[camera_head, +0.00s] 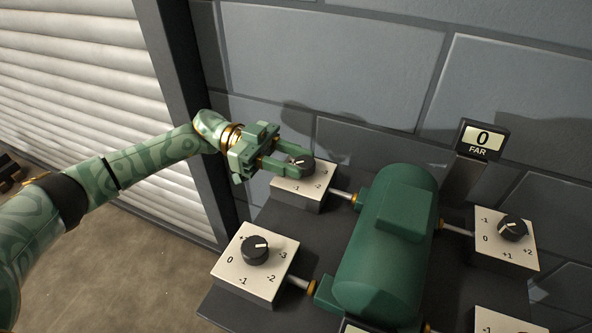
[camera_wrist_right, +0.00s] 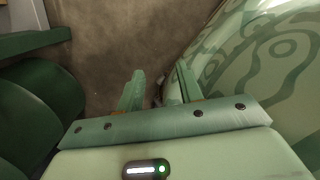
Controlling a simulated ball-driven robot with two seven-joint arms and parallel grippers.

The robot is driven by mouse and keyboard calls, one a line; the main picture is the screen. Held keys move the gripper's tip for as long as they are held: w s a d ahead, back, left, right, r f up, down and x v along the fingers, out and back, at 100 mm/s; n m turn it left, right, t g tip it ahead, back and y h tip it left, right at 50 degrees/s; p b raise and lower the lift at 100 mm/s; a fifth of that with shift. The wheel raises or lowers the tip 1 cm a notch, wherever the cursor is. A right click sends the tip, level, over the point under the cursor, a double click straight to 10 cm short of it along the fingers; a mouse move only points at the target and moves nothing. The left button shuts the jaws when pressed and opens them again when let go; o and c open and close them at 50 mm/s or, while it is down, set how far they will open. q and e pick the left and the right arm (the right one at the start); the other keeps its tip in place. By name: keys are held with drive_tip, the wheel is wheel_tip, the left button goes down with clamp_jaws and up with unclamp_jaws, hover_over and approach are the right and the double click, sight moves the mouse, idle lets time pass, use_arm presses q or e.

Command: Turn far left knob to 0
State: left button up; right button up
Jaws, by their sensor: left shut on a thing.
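The far left knob (camera_head: 303,162) is black with a white pointer line. It sits on a tilted white dial box (camera_head: 301,192) at the back left of the green casing. My left gripper (camera_head: 297,165) is shut on this knob, with its green fingers around its sides. The fingers hide part of the dial, so I cannot read the pointer's number for certain. A small display (camera_head: 481,142) at the back right reads 0 above the word FAR. In the right wrist view my right gripper (camera_wrist_right: 158,88) has its fingers apart, with only floor visible between them.
The green casing (camera_head: 385,245) stands between the dial boxes. The near left knob (camera_head: 256,249), the far right knob (camera_head: 513,227) and a partly cut-off near right box (camera_head: 500,321) are around it. A grey block wall is behind. A white shutter (camera_head: 95,70) is at left.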

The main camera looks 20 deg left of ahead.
use_arm(q)
drive_tip(key=shift+w+f+m+g+b, duration=0.3)
drive_tip(key=shift+m+g+b, duration=0.3)
drive_tip(key=shift+g+b, duration=0.6)
drive_tip(key=shift+r+m+g+y+b, duration=0.2)
drive_tip(key=shift+m+g+y+b, duration=0.2)
drive_tip(key=shift+m+g+b, duration=0.15)
use_arm(e)
drive_tip(key=shift+d+f+n+g, duration=0.15)
drive_tip(key=shift+d+f, duration=0.2)
drive_tip(key=shift+f, duration=0.45)
drive_tip(key=shift+d+f+n+g, duration=0.15)
drive_tip(key=shift+d+f, duration=0.15)
drive_tip(key=shift+f, duration=0.5)
use_arm(q)
drive_tip(key=shift+r, duration=0.1)
drive_tip(key=o, duration=1)
